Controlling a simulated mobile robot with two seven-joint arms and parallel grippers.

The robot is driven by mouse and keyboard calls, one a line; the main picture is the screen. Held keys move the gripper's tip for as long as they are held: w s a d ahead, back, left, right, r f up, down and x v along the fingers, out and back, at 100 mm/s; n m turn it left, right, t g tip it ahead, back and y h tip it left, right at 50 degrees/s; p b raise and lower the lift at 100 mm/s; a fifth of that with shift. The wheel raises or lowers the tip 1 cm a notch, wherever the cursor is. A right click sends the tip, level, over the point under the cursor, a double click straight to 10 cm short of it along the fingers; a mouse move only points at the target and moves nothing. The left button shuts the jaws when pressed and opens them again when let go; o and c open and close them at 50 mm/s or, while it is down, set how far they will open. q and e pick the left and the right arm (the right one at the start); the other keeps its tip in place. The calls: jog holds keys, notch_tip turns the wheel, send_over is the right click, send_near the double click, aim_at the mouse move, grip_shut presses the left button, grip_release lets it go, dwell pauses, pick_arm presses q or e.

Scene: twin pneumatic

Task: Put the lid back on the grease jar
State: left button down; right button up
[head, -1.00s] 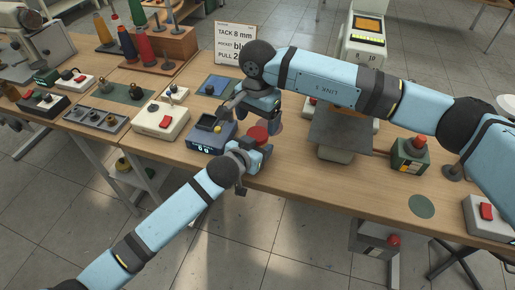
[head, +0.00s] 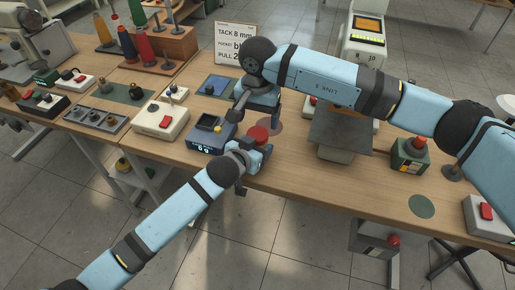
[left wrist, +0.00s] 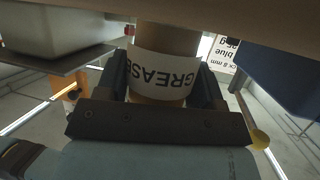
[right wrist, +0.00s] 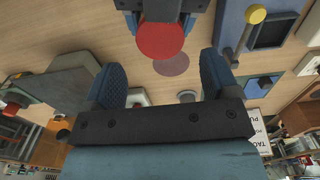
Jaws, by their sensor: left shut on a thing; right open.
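My left gripper (head: 254,147) is shut on the grease jar (left wrist: 165,62), a tan jar with a white GREASE label in the left wrist view. It is at the table's front edge. A flat red disc (head: 257,134), by its look the lid, covers the jar's top; it also shows in the right wrist view (right wrist: 162,41). I cannot tell how tightly it sits. My right gripper (head: 257,110) is open and empty just behind the jar. In the right wrist view, its fingers (right wrist: 160,76) are spread, with the disc apart from them.
A white box with a red switch (head: 160,122) is further left.

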aim_at(258, 133)
jog(key=shift+f, duration=2.65)
jog(key=shift+c, duration=0.5)
jog(key=c, duration=0.8)
jog(key=shift+m, duration=1.7)
jog(key=shift+c, duration=0.2)
jog(key=o, duration=1)
